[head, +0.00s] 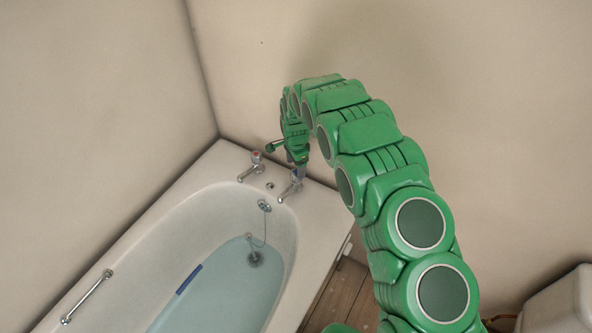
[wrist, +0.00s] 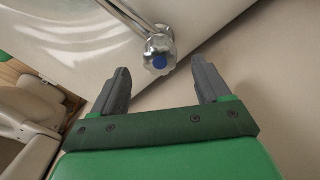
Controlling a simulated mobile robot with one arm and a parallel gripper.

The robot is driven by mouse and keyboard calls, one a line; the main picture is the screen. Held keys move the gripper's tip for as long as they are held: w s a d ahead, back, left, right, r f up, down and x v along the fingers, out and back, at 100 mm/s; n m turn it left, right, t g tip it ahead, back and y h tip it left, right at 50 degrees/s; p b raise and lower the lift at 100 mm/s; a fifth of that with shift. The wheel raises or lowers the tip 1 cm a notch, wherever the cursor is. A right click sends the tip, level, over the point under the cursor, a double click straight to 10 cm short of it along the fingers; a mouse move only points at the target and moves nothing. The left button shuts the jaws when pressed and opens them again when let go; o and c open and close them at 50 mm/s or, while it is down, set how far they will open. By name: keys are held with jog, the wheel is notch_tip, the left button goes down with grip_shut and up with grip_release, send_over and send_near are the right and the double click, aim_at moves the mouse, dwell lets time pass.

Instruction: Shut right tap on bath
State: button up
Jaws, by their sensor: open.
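The right tap (head: 290,187) stands on the far rim of the bath (head: 327,212). In the wrist view its chrome handle with a blue centre (wrist: 159,61) sits just ahead of my gripper (wrist: 160,72), between the lines of the two fingers. My gripper is open, with one dark finger on each side and nothing held. In the head view my gripper (head: 300,170) is at the right tap, and it partly hides the tap's handle. The left tap (head: 252,166) has a reddish top and stands apart to the left.
The bath holds water, with a plug chain (head: 264,222) and a blue strip (head: 189,279) inside. A grab rail (head: 87,297) is on the left rim. Walls stand close behind the taps. Wooden floor (head: 340,292) shows right of the bath, and a white fixture (head: 560,305) is at the lower right.

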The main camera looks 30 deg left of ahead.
aim_at(296, 172)
jog(key=shift+r, duration=1.45)
